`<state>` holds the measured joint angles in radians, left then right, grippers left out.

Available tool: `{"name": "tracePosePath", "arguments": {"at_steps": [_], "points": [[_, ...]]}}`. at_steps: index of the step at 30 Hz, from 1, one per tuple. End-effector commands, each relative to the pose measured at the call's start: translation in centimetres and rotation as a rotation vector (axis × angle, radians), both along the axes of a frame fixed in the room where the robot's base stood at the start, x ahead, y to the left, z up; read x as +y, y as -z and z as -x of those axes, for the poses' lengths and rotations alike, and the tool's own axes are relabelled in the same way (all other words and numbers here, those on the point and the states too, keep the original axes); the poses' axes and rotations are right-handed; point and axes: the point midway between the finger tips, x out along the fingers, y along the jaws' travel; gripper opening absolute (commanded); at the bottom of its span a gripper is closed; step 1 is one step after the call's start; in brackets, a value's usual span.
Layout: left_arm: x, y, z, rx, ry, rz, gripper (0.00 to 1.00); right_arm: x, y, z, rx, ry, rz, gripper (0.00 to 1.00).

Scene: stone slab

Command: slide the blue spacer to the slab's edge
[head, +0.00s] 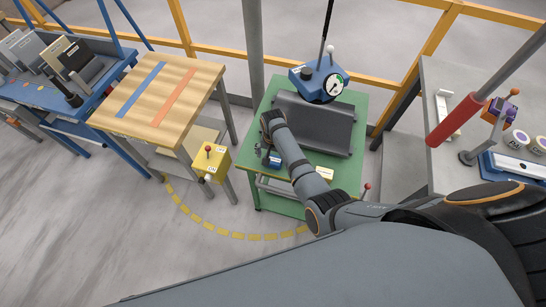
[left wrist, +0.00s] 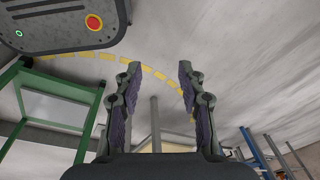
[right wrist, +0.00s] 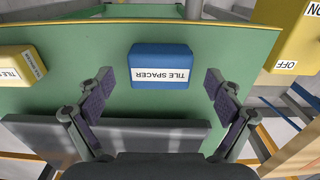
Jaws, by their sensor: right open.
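The blue spacer (right wrist: 161,55), a block with a white label reading TILE SPACER, lies on the green table top (right wrist: 75,95) near its edge. It also shows in the head view (head: 275,162), partly hidden by my right arm. My right gripper (right wrist: 158,80) is open above the table. Its fingertips show to either side of the spacer, with a gap on each side, and I see no contact. My left gripper (left wrist: 158,75) is open and empty, away from the table; the head view does not show it. A grey ridged slab (head: 318,120) lies on the green table.
A yellow labelled block (right wrist: 18,65) lies on the same table beside the spacer. A yellow ON/OFF box (head: 211,163) stands just left of the table. A blue device with a dial (head: 318,78) stands behind the slab. A wooden table (head: 190,85) is further left.

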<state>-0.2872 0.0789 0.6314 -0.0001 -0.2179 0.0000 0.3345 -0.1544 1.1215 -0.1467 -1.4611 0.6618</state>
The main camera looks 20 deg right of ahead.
Motion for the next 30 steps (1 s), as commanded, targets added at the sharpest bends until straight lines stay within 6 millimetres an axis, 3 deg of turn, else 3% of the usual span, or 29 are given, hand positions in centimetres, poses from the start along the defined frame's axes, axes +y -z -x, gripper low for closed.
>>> {"name": "tracePosePath", "arguments": {"at_steps": [1,3,12,25,30], "points": [[0.0,1.6,0.1,0.001,0.000,0.000,0.40,0.0,1.5,0.0,-0.001,0.000,0.000,0.92],[0.0,2.1,0.4,0.006,0.000,0.000,0.40,0.0,1.9,0.0,-0.001,0.000,0.000,0.92],[0.0,2.1,2.1,0.031,-0.001,-0.001,0.40,0.0,1.7,0.0,0.000,0.000,0.000,0.92],[0.1,2.1,1.8,0.028,-0.001,-0.001,0.40,0.0,1.8,0.0,0.000,0.000,0.000,0.34],[0.1,2.4,1.7,0.026,-0.001,-0.001,0.40,-0.2,1.9,-0.4,-0.001,0.000,0.001,0.33]]}}
